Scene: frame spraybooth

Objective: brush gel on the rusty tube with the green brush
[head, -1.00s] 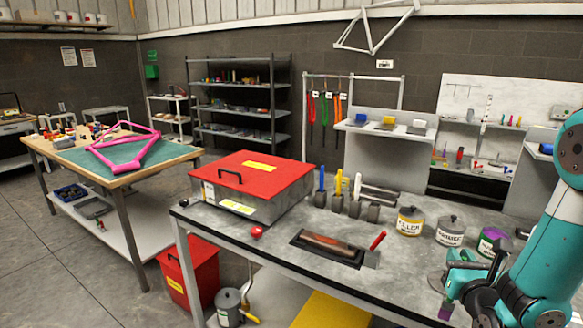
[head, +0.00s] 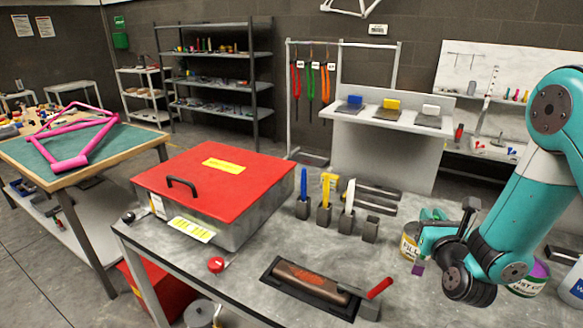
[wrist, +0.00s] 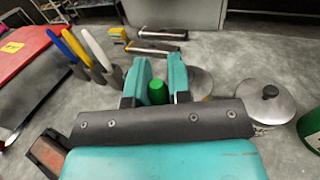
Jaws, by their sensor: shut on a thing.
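The rusty tube (head: 310,280) lies in a dark tray (head: 282,290) on the grey bench, with orange rust patches on its upper side. Its end shows at the lower left of the wrist view (wrist: 47,154). My gripper (head: 428,240) is shut on the green brush (wrist: 157,91), whose round green end shows between the teal fingers in the wrist view. A purple tip (head: 418,269) points down below the gripper in the head view. The gripper is above the bench, right of the tube and apart from it. The rust gel can (head: 530,280) is partly hidden behind my arm.
Blue, yellow and white brushes stand in holder blocks (head: 323,214) beside an empty block (head: 370,229). A red-lidded box (head: 215,180) stands left. The filler can (head: 408,246) is near my gripper.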

